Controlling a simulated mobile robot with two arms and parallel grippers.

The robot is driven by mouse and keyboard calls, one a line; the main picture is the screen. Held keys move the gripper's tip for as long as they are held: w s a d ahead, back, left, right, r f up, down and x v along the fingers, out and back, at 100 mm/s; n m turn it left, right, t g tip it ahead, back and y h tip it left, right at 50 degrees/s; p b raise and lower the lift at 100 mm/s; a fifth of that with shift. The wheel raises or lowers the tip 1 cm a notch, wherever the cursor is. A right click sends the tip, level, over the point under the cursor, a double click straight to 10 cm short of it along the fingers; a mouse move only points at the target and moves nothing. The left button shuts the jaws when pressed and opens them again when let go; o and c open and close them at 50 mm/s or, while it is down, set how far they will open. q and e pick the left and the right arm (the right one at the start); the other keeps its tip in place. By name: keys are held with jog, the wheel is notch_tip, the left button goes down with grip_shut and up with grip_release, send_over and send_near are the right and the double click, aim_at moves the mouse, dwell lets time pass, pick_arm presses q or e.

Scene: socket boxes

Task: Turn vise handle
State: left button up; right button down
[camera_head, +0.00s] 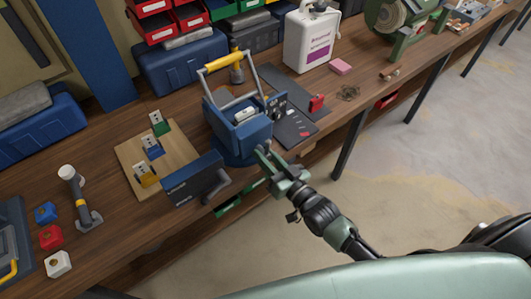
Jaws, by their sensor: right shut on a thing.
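The blue vise (238,138) stands on a round blue base at the front edge of the wooden bench. My right gripper (264,152) comes in from the lower right and is at the vise's front right side. Its green fingers are shut on the vise handle, which they mostly hide. The handle's exact angle cannot be told. My left gripper is not in view.
A dark blue box (195,181) stands left of the vise at the bench edge. Behind it lies a wooden board (128,156) with socket boxes. A white container (309,40) stands at the back. The floor (420,150) to the right is clear.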

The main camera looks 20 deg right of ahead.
jog(key=n, duration=0.3)
jog(key=shift+r+n+p, duration=0.1)
jog(key=shift+n+p, duration=0.25)
jog(key=shift+n, duration=0.05)
jog(key=n, duration=0.2)
jog(key=shift+n, duration=0.4)
jog(key=n, duration=0.9)
jog(key=shift+d+n, duration=0.1)
jog(key=shift+n, duration=0.3)
jog(key=shift+r+n+b, duration=0.2)
jog(key=shift+n+b, duration=0.35)
jog(key=shift+n, duration=0.85)
jog(key=shift+r, duration=0.1)
jog(key=c, duration=1.2)
grip_release()
jog(key=shift+w, duration=0.1)
jog(key=shift+w+f, duration=0.1)
jog(key=shift+f, duration=0.15)
